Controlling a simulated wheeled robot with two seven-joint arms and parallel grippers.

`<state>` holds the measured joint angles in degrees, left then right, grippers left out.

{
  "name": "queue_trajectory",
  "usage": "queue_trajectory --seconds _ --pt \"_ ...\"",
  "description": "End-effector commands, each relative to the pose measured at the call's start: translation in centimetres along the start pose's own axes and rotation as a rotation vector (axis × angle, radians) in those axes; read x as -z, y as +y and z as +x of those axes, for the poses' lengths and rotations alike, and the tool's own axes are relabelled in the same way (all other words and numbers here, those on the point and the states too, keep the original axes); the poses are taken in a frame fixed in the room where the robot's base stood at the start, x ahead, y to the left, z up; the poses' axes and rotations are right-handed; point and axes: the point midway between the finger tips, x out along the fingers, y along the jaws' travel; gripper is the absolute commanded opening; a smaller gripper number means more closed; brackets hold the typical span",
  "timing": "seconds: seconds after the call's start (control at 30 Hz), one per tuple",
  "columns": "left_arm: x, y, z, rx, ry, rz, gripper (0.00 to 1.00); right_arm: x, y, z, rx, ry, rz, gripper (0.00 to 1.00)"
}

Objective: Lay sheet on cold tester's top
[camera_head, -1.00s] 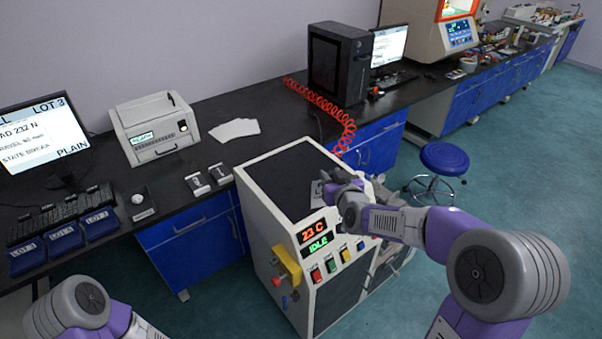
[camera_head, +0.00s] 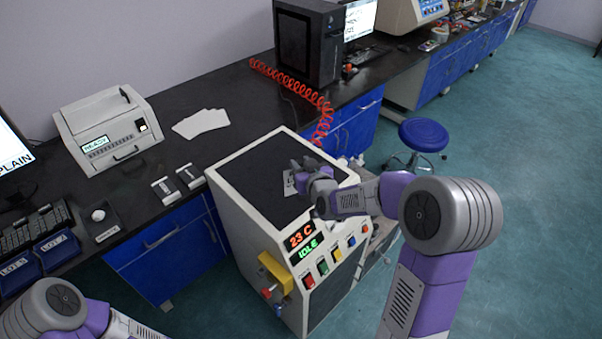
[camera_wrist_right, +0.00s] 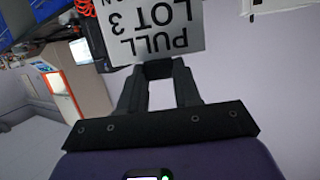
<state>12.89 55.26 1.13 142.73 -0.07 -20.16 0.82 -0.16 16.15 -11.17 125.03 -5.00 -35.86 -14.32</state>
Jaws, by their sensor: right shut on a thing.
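My right gripper (camera_head: 301,178) is shut on a pale sheet (camera_head: 289,183), seen over the right part of the tester's dark top (camera_head: 252,187). The head view does not show whether the sheet touches the top. In the right wrist view the sheet (camera_wrist_right: 152,28) is pinched by its edge between my fingertips (camera_wrist_right: 160,68); its print "PULL LOT 3" appears upside down. The white tester (camera_head: 238,228) reads "23 C" and "IDLE" on its front. My left gripper is out of view; only part of that arm shows at bottom left.
A red coiled hose (camera_head: 292,92) runs along the dark bench behind the tester. A white "READY" box (camera_head: 105,130), papers (camera_head: 201,123) and two small devices (camera_head: 178,184) sit on the bench. A blue stool (camera_head: 423,134) stands right of the tester. The tester's top looks otherwise clear.

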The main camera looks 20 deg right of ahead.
Motion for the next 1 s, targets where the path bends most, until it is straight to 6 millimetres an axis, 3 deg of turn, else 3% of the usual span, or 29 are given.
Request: queue_trajectory --seconds 0.17,0.63,0.67,0.7,0.8,1.0 --pt "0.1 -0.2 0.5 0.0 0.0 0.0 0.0 -2.6 0.0 0.8 0.0 -0.004 0.0 0.0" --pt "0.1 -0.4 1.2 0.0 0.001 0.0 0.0 -3.2 0.0 1.0 0.0 0.0 0.0 0.0" --pt "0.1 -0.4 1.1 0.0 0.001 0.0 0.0 -3.1 0.0 0.9 0.0 0.0 0.0 0.36" --pt "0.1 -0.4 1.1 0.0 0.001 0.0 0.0 -3.1 0.0 0.9 0.0 0.0 0.0 0.42" --pt "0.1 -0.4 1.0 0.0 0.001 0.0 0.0 -3.0 0.0 0.9 0.0 0.0 0.0 0.57" --pt "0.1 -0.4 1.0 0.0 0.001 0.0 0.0 -3.0 0.0 0.9 0.0 -0.001 0.0 0.58"
